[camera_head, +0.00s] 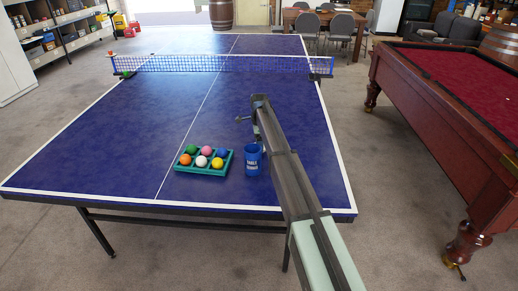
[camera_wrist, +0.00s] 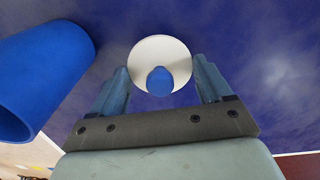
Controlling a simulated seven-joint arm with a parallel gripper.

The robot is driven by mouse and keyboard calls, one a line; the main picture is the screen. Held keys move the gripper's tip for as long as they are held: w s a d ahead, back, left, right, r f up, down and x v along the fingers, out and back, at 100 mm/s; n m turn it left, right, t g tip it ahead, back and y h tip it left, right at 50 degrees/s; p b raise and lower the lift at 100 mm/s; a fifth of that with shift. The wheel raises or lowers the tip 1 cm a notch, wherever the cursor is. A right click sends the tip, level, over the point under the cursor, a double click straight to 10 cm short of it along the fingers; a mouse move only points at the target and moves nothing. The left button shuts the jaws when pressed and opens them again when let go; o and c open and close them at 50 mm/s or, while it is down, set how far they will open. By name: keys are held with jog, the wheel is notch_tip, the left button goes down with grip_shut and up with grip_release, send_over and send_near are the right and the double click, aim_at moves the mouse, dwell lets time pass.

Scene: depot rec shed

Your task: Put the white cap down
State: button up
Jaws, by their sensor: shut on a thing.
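The white cap (camera_wrist: 160,47) shows in the wrist view as a round white disc with a blue round patch at its lower middle. I cannot tell if that patch is a knob or an opening. My gripper (camera_wrist: 161,76) is shut on the cap, with one finger on each side of it, over the blue table tennis table (camera_head: 150,100). In the head view my arm hides most of the gripper and the cap. I cannot tell how far the cap is above the tabletop.
A blue cup (camera_head: 253,161) with white lettering stands close by my arm; it looms at left in the wrist view (camera_wrist: 50,75). A teal tray (camera_head: 203,171) of several coloured balls lies left of it. The net (camera_head: 220,64) crosses farther back. The table's left half is clear.

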jog(key=shift+f, duration=1.45)
jog(key=shift+f, duration=0.1)
jog(key=o, duration=1)
jog(key=shift+c, duration=0.2)
notch_tip(320, 180, up, 12)
jog(key=shift+r, duration=0.1)
